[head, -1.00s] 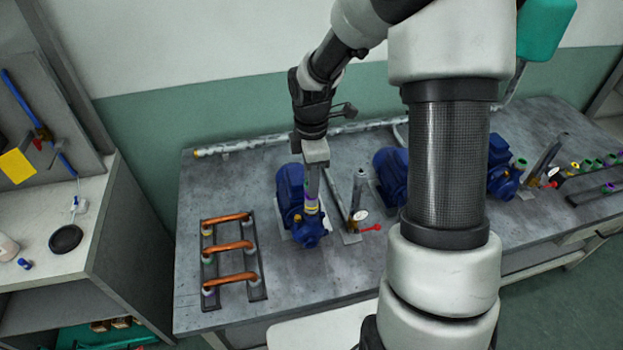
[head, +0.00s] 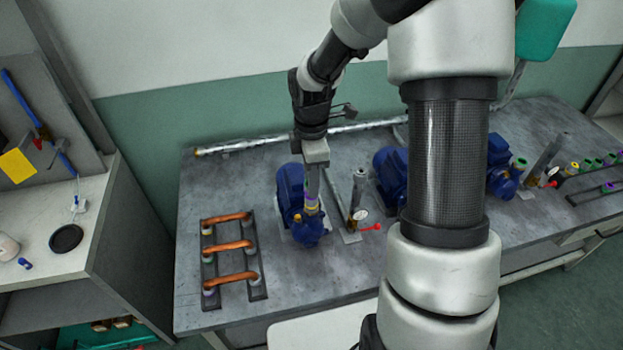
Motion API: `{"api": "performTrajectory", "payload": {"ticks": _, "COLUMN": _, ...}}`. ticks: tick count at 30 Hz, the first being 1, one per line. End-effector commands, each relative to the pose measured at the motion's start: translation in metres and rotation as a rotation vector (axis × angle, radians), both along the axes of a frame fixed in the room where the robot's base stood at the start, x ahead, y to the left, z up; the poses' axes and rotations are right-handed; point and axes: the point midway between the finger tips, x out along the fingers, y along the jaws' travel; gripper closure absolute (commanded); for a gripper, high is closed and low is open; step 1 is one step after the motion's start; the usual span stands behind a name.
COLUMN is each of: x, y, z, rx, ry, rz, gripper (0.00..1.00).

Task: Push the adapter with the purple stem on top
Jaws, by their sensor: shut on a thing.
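My gripper (head: 313,204) points down over the leftmost blue pump (head: 291,193) on the grey bench. Its jaws are shut on a small adapter (head: 312,208) that shows yellow and purple bands. The adapter is upright at the top of the pump's front part, between the fingertips. The fingers hide much of it, and I cannot tell how deep it sits in the pump.
A dark rack with several copper pipes (head: 235,245) lies left of the pump. A pressure gauge with a red valve handle (head: 368,227) stands close on the right. More blue pumps (head: 392,173) and a rack of adapters (head: 597,192) are further right. The bench front is clear.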

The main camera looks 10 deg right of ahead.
Motion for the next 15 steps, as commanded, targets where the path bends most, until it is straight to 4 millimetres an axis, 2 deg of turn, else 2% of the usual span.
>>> {"api": "performTrajectory", "payload": {"ticks": 15, "x": -0.0002, "y": 0.0, "z": -0.0081, "rx": 0.0, "ry": 0.0, "rz": 0.0, "gripper": 0.97}}
